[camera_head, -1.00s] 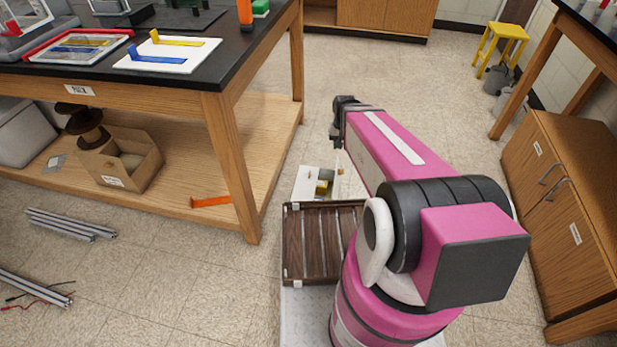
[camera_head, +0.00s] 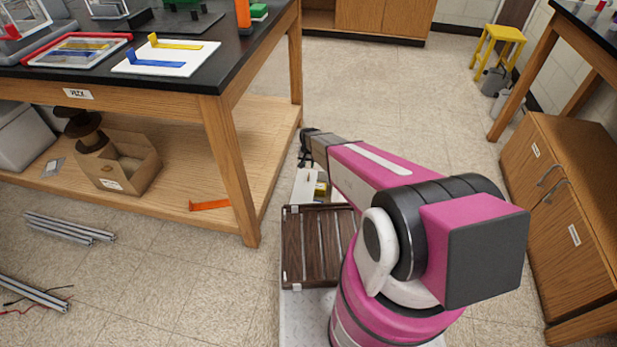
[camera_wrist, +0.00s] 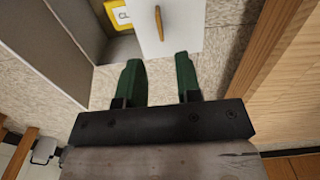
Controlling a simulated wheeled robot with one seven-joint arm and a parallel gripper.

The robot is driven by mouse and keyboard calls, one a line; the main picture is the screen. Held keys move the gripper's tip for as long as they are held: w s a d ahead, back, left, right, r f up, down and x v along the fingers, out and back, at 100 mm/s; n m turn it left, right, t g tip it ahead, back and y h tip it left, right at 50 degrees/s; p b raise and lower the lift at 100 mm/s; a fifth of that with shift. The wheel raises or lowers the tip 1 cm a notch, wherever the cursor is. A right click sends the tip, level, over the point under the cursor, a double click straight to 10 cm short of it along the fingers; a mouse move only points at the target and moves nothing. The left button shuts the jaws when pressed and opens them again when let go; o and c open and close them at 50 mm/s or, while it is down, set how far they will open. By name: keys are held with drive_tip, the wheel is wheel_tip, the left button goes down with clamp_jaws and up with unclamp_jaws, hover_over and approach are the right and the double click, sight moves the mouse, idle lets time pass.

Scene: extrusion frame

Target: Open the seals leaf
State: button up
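A white leaf (camera_wrist: 178,28) with a slim wooden handle (camera_wrist: 158,22) is at the top of the wrist view. It stands partly open beside a grey panel (camera_wrist: 50,50), and a yellow item (camera_wrist: 122,14) shows in the gap. I cannot read a seals label. My gripper (camera_wrist: 160,62) is open, its two green fingers apart with only floor between them. The fingertips are just short of the leaf's lower edge in the picture; contact cannot be told. In the head view a small white unit (camera_head: 306,184) with a yellow part sits below my wrist, and the fingers are hidden.
A wooden workbench (camera_head: 222,150) stands close left of my arm, with an orange bracket (camera_head: 209,205) on its lower shelf. Wooden cabinets (camera_head: 560,190) stand at the right. A yellow stool (camera_head: 498,45) is far back. Floor between is clear; metal profiles (camera_head: 68,228) lie at left.

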sight(304, 186)
wheel_tip(304, 186, down, 9)
drive_tip(key=shift+f, duration=0.2)
clamp_jaws()
